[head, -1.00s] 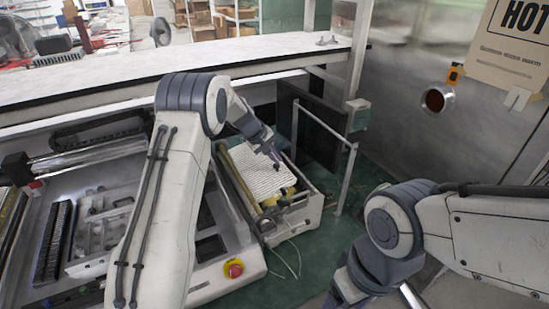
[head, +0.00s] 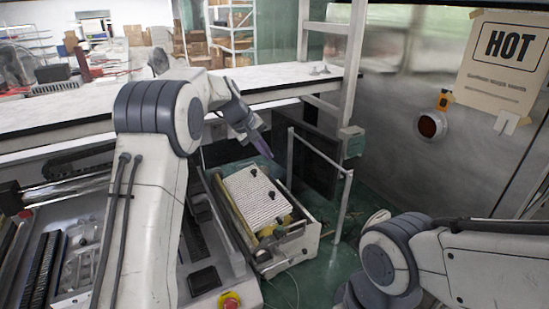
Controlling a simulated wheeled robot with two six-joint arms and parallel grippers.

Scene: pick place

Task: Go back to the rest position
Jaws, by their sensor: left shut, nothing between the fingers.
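My left gripper (head: 263,150) is at the end of the left arm, raised above the far side of the crate-like box. It is shut and empty, with its fingers pointing down and to the right. My right arm comes in from the right, and its gripper is out of view below the bottom edge. The white box (head: 293,252) stands on the green floor and holds a ribbed light panel (head: 258,200) with small dark knobs and some yellow parts.
A long white counter (head: 70,112) runs across behind my left arm. A metal post and rail (head: 345,205) stand right of the box. A machine with a red button (head: 229,301) is at lower left. A wall with a HOT sign (head: 508,48) is at right.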

